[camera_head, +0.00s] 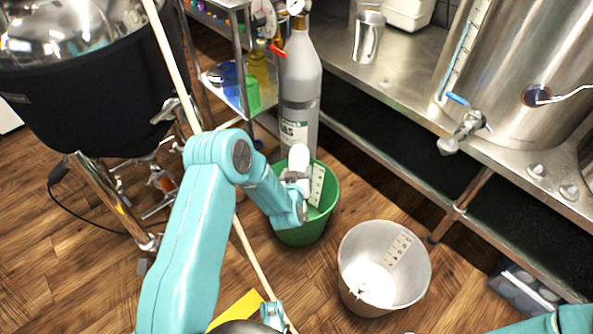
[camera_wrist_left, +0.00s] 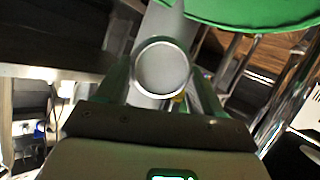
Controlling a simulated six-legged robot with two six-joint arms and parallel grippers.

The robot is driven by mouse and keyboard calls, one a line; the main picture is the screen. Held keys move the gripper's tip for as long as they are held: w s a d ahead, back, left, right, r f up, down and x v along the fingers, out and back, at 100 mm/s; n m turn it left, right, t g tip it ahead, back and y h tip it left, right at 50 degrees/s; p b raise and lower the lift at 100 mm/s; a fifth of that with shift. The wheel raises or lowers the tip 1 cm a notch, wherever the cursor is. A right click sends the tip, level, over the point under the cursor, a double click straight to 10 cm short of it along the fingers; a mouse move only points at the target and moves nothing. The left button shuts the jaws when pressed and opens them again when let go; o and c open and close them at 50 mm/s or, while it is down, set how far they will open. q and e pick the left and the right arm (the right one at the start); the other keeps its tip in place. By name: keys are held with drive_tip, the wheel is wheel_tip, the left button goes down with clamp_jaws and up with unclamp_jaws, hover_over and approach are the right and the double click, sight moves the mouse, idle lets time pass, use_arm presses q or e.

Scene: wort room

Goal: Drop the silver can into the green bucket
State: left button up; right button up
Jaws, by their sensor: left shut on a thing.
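My left gripper (camera_head: 293,186) is shut on the silver can (camera_head: 299,158), a pale, shiny cylinder. In the left wrist view the can's round end (camera_wrist_left: 162,68) shows between the two fingers (camera_wrist_left: 160,85). The green bucket (camera_head: 299,236) stands on the wooden floor. In the head view the can and the gripper overlap the bucket's far left rim. The height of the can above the rim is hard to tell. The bucket's green edge also shows at the top right of the left wrist view (camera_wrist_left: 265,12). My right gripper is not in view.
A translucent bucket (camera_head: 357,290) stands right of the green one. A wire shelf (camera_head: 222,75) and black kettle (camera_head: 90,115) are left. A steel counter (camera_head: 400,80) holds a metal cup (camera_head: 368,40).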

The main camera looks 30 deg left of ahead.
use_arm(q)
wheel_tip(320, 180, down, 2)
drive_tip(key=shift+f+b, duration=0.15)
drive_tip(key=shift+b, duration=0.3)
drive_tip(key=o, duration=1.1)
drive_tip(key=shift+p+v, duration=2.65)
drive_tip(key=shift+v, duration=5.5)
